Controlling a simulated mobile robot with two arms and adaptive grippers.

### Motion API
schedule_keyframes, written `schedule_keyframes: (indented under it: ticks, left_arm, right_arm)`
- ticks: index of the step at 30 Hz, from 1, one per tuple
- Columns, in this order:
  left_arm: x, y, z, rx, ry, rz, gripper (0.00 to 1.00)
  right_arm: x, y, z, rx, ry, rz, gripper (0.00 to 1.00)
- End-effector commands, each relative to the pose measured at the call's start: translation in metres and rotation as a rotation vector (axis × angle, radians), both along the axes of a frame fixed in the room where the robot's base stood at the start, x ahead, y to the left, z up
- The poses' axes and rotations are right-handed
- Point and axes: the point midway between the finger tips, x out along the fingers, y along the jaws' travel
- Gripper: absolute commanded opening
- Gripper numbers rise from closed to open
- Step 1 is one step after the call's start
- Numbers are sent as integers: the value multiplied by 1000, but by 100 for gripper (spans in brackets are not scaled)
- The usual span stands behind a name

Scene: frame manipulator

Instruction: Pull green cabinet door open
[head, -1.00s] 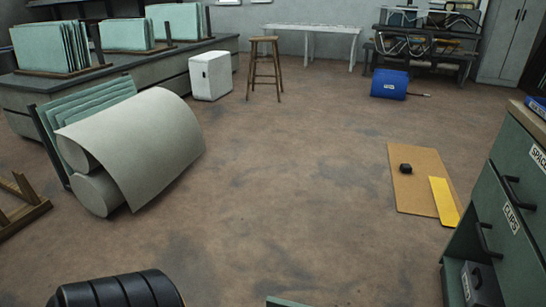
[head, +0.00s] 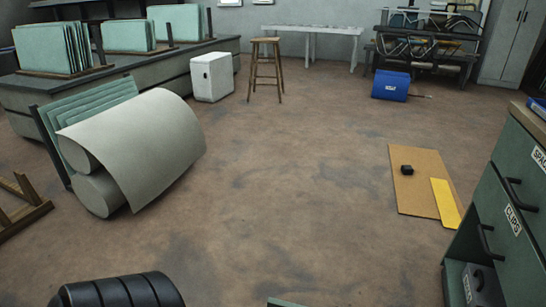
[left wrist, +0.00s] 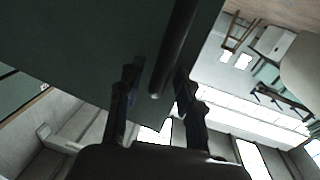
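In the left wrist view a dark green panel (left wrist: 70,45), which looks like the cabinet door, fills the upper left. A long black bar handle (left wrist: 178,45) runs along it. My left gripper (left wrist: 157,85) is open, with one black finger on each side of the handle's lower end. I cannot tell whether the fingers touch it. In the head view the green cabinet (head: 500,220) stands at the right edge, with labelled fronts, black handles and an open lower compartment. A small green edge (head: 286,302) shows at the bottom; what it belongs to is unclear. My right gripper is out of view.
A brown board (head: 415,180) with a yellow strip (head: 445,203) and a small black object (head: 407,169) lies on the floor left of the cabinet. A large pale roll (head: 150,145) stands at left. The middle floor is open. A grey box (head: 482,283) sits in the compartment.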

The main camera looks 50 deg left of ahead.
Motion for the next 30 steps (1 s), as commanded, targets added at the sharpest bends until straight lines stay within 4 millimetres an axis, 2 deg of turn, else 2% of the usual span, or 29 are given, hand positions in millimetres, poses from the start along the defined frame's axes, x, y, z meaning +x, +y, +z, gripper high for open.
schedule_keyframes:
  ticks: [9,15,21,30]
  left_arm:
    - [-1,1,52,1,-3,3,36]
    - [-2,1,76,1,-1,4,36]
    - [-1,2,85,1,0,3,36]
    - [-1,2,85,1,0,3,36]
  right_arm:
    - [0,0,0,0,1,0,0]
    - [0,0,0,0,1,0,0]
    - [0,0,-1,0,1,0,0]
    - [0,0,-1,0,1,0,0]
